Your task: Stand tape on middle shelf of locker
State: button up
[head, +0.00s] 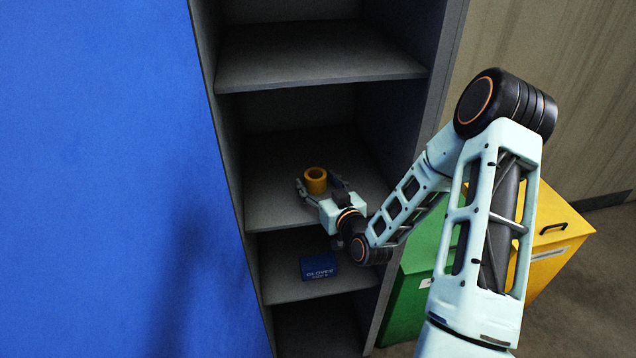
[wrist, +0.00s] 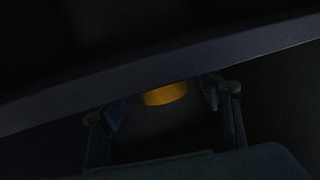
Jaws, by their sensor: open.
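The tape (head: 316,181) is a yellow-orange ring with its hole facing up. It appears to rest on the locker shelf (head: 272,205) that lies between the upper shelf and the one with the gloves box. My gripper (head: 318,188) is open, reaching in from the front right, with one finger on each side of the tape. In the wrist view the lower part of the tape (wrist: 163,95) shows between the spread fingers (wrist: 165,100), with dark gaps on both sides. A dark shelf edge (wrist: 60,100) hides its upper part there.
The upper shelf (head: 320,60) is above my gripper. A dark blue gloves box (head: 318,266) sits on the shelf below. A blue panel (head: 100,180) stands at left. Green (head: 415,285) and yellow (head: 560,235) bins stand at right, behind my arm.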

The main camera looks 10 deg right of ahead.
jog(key=shift+r, duration=0.1)
jog(key=shift+r+p, duration=0.2)
jog(key=shift+p, duration=0.15)
jog(key=b+v, duration=0.1)
jog(key=v, duration=0.8)
jog(key=shift+s+r, duration=0.15)
jog(key=shift+s, duration=0.15)
jog(key=p+v, duration=0.2)
jog(key=p, duration=0.2)
jog(key=shift+s+d+f, duration=0.1)
jog(key=shift+s+f, duration=0.1)
jog(key=shift+f, duration=0.05)
